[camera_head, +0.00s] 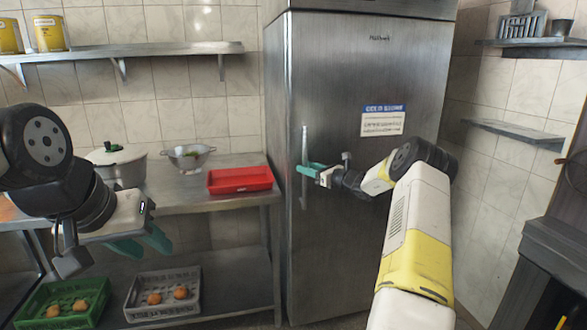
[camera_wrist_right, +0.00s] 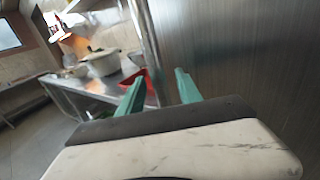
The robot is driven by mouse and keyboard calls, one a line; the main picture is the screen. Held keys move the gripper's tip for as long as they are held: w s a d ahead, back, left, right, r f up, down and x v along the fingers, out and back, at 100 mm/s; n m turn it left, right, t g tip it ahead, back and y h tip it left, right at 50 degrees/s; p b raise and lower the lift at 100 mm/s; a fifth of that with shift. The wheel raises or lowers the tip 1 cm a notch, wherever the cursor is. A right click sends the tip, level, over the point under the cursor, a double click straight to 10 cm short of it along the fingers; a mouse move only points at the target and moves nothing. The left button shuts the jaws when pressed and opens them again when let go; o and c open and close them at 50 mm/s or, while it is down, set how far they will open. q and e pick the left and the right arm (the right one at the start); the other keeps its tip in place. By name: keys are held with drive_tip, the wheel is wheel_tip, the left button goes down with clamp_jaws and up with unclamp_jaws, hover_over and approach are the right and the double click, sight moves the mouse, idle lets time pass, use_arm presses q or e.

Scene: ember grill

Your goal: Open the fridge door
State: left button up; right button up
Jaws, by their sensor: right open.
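The tall steel fridge (camera_head: 345,220) stands in the middle of the head view with its door shut. Its vertical bar handle (camera_head: 304,145) runs along the left side of the door. My right gripper (camera_head: 307,170) is at the handle, with its teal fingers open. In the right wrist view the handle (camera_wrist_right: 148,40) passes between the two spread fingers (camera_wrist_right: 158,92); I cannot tell whether either finger touches it. My left gripper (camera_head: 142,248) hangs in front of the counter, empty, with its teal fingers apart.
A steel counter (camera_head: 200,200) left of the fridge holds a red tray (camera_head: 240,179), a colander (camera_head: 187,157) and a lidded pot (camera_head: 122,165). Green (camera_head: 35,305) and grey (camera_head: 135,303) crates sit on its lower shelf. A dark unit (camera_head: 550,260) stands at the right.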

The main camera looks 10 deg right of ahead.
drive_tip(key=shift+w+a, duration=0.45)
drive_tip(key=shift+w, duration=0.15)
clamp_jaws()
idle(1.1)
